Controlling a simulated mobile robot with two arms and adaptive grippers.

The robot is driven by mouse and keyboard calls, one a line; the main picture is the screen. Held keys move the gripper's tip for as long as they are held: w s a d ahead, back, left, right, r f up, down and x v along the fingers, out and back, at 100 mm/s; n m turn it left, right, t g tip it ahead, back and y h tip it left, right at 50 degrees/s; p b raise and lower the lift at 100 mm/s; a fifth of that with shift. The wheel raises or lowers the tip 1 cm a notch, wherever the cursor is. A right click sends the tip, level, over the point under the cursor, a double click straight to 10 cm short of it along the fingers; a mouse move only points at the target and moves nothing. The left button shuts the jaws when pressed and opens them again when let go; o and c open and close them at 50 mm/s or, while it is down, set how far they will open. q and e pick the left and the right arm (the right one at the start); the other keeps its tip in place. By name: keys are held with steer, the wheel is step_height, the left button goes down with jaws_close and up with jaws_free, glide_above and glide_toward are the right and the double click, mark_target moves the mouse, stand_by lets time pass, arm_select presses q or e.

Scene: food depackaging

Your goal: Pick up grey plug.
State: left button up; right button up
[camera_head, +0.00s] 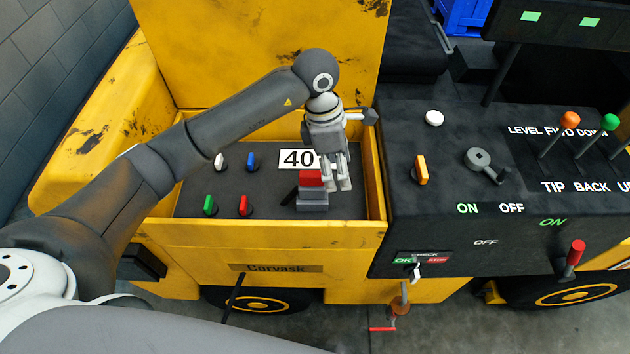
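A grey block-shaped plug (312,196) is in the yellow-walled compartment, in front of the "40" sign. A red block (310,177) sits right at its back or top; I cannot tell whether they are joined. My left gripper (338,186) points down just right of the blocks. Its two fingers look apart, with nothing seen between them. Its fingers are close to the right side of the grey plug; I cannot tell whether they touch it. My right gripper is not in view.
The compartment (270,232) has yellow walls close around the gripper. Several coloured switches, such as the red one (244,205), stand on its dark floor. To the right is a black control panel (440,215) with a round grey knob (479,159) and levers.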

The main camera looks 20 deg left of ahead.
mark_target(312, 182)
arm_select(q)
steer(key=a, duration=0.1)
steer(key=w+a+y, duration=0.1)
steer(key=a, duration=0.1)
steer(key=w+a+y, duration=0.1)
steer(key=a, duration=0.1)
steer(key=shift+r, duration=0.1)
step_height(312, 182, down, 4)
steer(key=shift+s+a+r+p, duration=0.1)
steer(key=shift+s+r+p, duration=0.05)
steer(key=shift+p, duration=0.55)
steer(key=shift+f, duration=0.6)
steer(key=shift+f+p, duration=0.3)
steer(key=shift+p, duration=0.05)
steer(key=f, duration=0.1)
steer(key=f+p, duration=0.2)
steer(key=f, duration=0.1)
steer(key=shift+s+a, duration=0.1)
steer(key=shift+a, duration=0.25)
steer(key=shift+f, duration=0.3)
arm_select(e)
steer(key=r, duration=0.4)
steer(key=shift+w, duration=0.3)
arm_select(q)
steer(key=shift+c, duration=0.4)
jaws_close()
